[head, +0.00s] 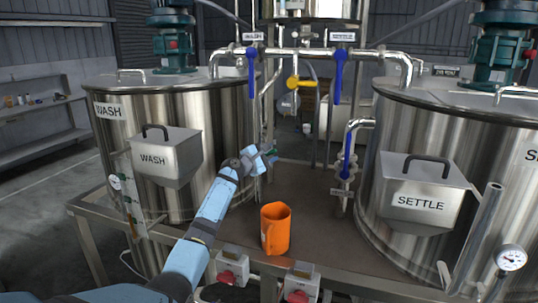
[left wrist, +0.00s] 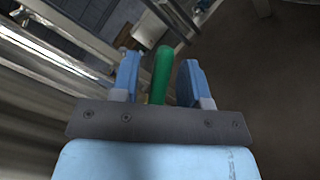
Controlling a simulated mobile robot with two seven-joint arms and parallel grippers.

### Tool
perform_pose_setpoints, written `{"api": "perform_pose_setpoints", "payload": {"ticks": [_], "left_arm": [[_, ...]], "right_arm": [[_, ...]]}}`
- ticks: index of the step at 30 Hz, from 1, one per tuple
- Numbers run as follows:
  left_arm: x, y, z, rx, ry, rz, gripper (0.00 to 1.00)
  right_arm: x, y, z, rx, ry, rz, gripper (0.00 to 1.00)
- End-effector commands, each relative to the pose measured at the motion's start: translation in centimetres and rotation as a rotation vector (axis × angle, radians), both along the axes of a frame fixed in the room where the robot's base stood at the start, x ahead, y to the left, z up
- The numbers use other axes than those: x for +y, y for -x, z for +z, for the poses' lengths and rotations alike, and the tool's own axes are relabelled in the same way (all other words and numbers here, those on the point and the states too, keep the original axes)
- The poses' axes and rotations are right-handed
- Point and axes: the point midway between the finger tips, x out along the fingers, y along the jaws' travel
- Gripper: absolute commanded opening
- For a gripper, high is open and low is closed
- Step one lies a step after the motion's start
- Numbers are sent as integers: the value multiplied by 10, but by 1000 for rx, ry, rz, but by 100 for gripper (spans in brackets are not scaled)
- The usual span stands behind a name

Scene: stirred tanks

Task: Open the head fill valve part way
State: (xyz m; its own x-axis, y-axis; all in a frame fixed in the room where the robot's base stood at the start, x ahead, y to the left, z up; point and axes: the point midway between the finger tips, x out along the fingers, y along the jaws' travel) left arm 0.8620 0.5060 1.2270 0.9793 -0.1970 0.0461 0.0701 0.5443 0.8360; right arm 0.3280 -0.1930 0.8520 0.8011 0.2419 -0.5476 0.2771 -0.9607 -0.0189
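My left gripper (head: 268,153) is beside the right side of the WASH tank (head: 225,120), above the deck. In the left wrist view, its two blue fingers (left wrist: 160,82) are apart, with a green handle (left wrist: 162,72) between them. Gaps show on both sides of the handle. In the head view the gripper mostly hides this handle. I cannot tell which valve is the head fill valve; the small labels are unreadable. Two blue valve levers hang from the upper pipe, left (head: 251,75) and right (head: 338,76). My right gripper is not in view.
An orange jug (head: 275,229) stands on the deck (head: 312,205) below my left gripper. A third blue lever (head: 348,155) is by the SETTLE tank (head: 375,190). A yellow handle (head: 298,82) is under the upper pipe. Red switches (head: 228,277) line the deck's front edge.

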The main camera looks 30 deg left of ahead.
Motion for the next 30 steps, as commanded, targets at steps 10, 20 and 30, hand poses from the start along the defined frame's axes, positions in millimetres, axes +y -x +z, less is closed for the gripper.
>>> {"api": "perform_pose_setpoints", "payload": {"ticks": [10, 20, 30], "left_arm": [[7, 32, -4, 1, -4, 0, 41], [15, 72, -4, 0, -1, 0, 41], [15, 74, -3, 0, 0, 0, 41]], "right_arm": [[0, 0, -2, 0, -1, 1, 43], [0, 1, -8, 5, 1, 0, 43], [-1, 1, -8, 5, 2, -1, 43]]}}
